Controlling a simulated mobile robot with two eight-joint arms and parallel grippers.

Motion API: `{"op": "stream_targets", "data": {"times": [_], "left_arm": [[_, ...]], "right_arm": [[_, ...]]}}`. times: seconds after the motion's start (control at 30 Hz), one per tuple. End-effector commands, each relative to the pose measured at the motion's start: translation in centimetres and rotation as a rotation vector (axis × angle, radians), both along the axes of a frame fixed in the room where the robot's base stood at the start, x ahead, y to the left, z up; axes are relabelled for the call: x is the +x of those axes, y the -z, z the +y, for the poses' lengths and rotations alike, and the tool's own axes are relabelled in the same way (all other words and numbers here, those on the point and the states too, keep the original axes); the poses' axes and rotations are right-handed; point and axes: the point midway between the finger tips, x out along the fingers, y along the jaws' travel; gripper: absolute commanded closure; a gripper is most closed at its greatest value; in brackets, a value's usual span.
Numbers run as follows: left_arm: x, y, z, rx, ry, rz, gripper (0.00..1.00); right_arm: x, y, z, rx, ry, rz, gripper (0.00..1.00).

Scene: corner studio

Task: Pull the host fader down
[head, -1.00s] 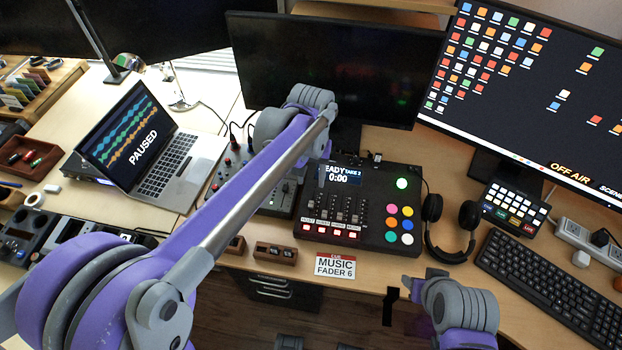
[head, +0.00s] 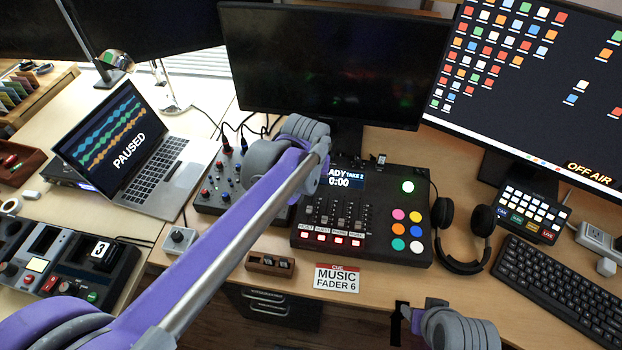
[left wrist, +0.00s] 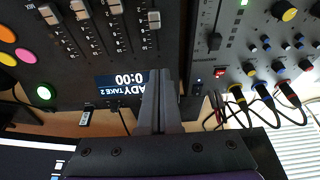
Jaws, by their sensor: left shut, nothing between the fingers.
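The dark fader console (head: 420,262) stands on the desk below the black monitor. It has several faders (head: 332,221) above red-lit buttons. The host label is too small to read surely; the leftmost fader shows at the right end of the row in the left wrist view (left wrist: 153,18). My left gripper (left wrist: 158,78) is shut and empty, over the console near its lit display, its tips just short of that fader. In the head view my left wrist hides its fingers. My right gripper (head: 415,310) is at the desk's front edge, away from the console; its jaw opening is unclear.
A second mixer (head: 212,197) with knobs and cables adjoins the console's left side. A card (head: 337,279) reading "MUSIC FADER 6" and a small wooden holder (head: 270,265) lie in front. Headphones (head: 467,265) lie to the right. The laptop (head: 130,150) reads PAUSED.

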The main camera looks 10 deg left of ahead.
Motion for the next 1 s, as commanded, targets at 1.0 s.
{"op": "stream_targets", "data": {"times": [1.0], "left_arm": [[-3.0,4.4,0.0,0.000,0.000,0.001,1.00]], "right_arm": [[0.0,1.1,0.0,0.000,0.000,0.004,0.50]]}}
